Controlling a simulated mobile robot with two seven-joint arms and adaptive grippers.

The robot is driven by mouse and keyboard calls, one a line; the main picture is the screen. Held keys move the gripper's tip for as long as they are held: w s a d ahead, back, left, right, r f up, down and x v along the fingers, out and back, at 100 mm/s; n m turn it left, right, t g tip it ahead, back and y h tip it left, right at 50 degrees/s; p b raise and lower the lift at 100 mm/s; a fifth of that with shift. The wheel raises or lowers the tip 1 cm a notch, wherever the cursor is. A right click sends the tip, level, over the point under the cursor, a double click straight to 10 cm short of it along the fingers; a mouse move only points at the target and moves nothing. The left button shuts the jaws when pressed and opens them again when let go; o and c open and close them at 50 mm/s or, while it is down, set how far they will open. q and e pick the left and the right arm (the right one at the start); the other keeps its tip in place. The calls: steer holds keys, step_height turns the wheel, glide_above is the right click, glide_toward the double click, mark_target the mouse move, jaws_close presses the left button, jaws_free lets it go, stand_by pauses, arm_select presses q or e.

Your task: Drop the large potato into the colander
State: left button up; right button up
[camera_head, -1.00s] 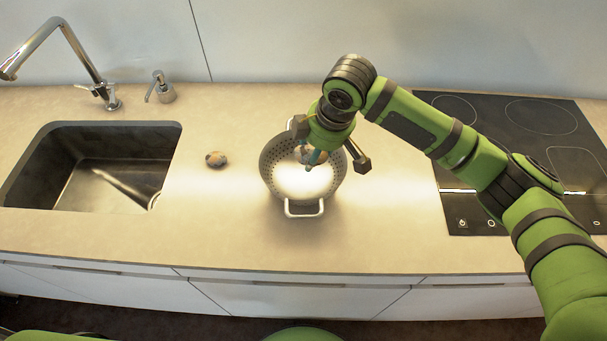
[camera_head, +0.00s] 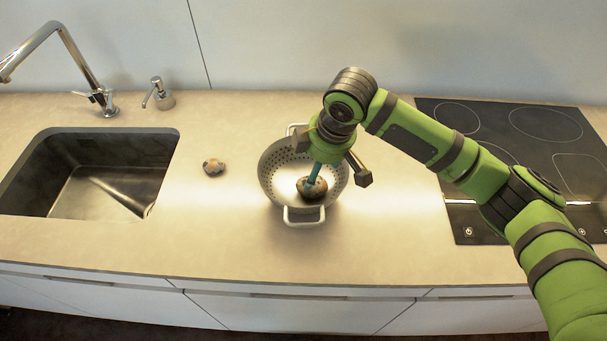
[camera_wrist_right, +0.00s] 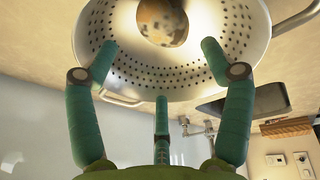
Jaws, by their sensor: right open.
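The large potato (camera_head: 312,192), brown with dark patches, lies inside the metal colander (camera_head: 276,180) near its bottom. In the right wrist view the potato (camera_wrist_right: 162,20) rests in the perforated bowl (camera_wrist_right: 170,78), partly cut off by the top edge. My right gripper (camera_head: 318,172) is over the colander. In the right wrist view its fingers (camera_wrist_right: 160,72) are spread and empty, apart from the potato. A smaller potato (camera_head: 213,167) lies on the counter left of the colander. My left gripper is not in view.
A sink (camera_head: 100,190) with a faucet (camera_head: 75,60) and soap dispenser (camera_head: 160,95) is at the left. A black cooktop (camera_head: 540,135) is at the right, under my right arm. Counter in front of the colander (camera_head: 290,255) is clear.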

steer(key=v, duration=1.2)
